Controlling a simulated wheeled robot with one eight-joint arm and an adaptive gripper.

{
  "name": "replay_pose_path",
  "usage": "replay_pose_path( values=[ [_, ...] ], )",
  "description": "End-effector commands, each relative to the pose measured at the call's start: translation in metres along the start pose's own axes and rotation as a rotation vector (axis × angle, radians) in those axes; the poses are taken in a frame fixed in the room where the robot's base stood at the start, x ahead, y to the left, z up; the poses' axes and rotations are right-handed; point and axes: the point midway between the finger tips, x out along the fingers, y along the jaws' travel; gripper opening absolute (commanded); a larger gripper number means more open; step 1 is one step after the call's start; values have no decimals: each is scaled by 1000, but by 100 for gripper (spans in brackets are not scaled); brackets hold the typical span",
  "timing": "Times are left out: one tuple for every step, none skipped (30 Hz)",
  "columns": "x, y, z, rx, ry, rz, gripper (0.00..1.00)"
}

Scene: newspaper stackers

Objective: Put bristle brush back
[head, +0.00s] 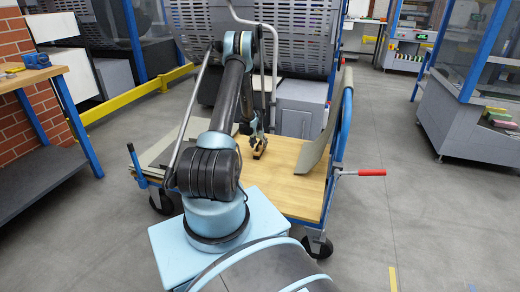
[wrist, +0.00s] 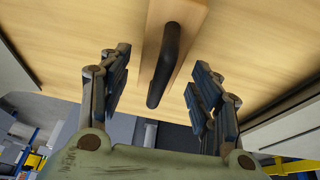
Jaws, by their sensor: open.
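The brush is a pale wooden block (wrist: 183,22) with a dark curved handle (wrist: 165,65), seen at the top middle of the wrist view. It lies on the wooden deck of a cart (head: 300,205), and its bristles are hidden. In the head view the brush (head: 261,150) is small, right under my gripper (head: 256,143). In the wrist view my gripper (wrist: 160,88) is open, with one finger on each side of the handle and a gap on both sides. I cannot tell exactly how far the fingertips are above the deck.
Grey panels flank the cart deck, and a blue frame with a red-gripped lever (head: 370,173) is at its right. A wooden workbench (head: 30,75) holding small tools stands at the left. A grey machine (head: 455,125) is at the right. The floor between is clear.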

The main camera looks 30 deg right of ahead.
Motion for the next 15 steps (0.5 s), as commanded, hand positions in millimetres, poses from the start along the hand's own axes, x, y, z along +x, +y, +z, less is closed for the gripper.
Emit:
replay_pose_path(
  values=[
    [-8, 0, 0, 0, 0, 0, 58],
    [-13, 0, 0, 0, 0, 0, 58],
    [-19, 0, 0, 0, 0, 0, 58],
    [-23, 0, 0, 0, 0, 0, 58],
    [-28, 0, 0, 0, 0, 0, 58],
    [-34, 0, 0, 0, 0, 0, 58],
    [-38, 0, 0, 0, 0, 0, 58],
    [-42, 0, 0, 0, 0, 0, 58],
    [-48, 0, 0, 0, 0, 0, 58],
    [-52, 0, 0, 0, 0, 0, 58],
    [-56, 0, 0, 0, 0, 0, 58],
    [-61, 0, 0, 0, 0, 0, 58],
    [-64, 0, 0, 0, 0, 0, 58],
    [-67, 0, 0, 0, 0, 0, 58],
    [-70, 0, 0, 0, 0, 0, 58]
  ],
)
